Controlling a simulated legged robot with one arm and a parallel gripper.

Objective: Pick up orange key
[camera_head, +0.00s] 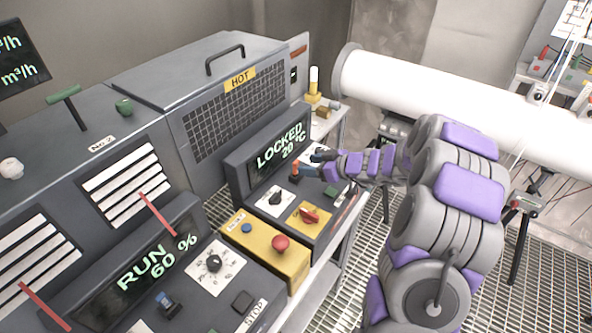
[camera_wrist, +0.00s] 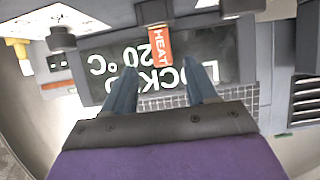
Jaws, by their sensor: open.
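The orange key (camera_head: 295,168), with HEAT lettered on its tag, sits upright at the panel below the LOCKED 20 °C display. In the wrist view the orange key (camera_wrist: 161,46) shows upside down, just beyond the fingertips and between their lines. My gripper (camera_head: 313,162) is at the key's right side in the head view, close to it. In the wrist view my gripper (camera_wrist: 164,75) is open, with nothing visible between its two fingers. I cannot tell whether a finger touches the key.
A black knob (camera_head: 275,198) and a red switch on a yellow plate (camera_head: 309,214) are near the key. A yellow box with a red button (camera_head: 281,243) stands in front. The LOCKED display (camera_head: 278,147) rises behind the key. A white pipe (camera_head: 440,105) runs behind my arm.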

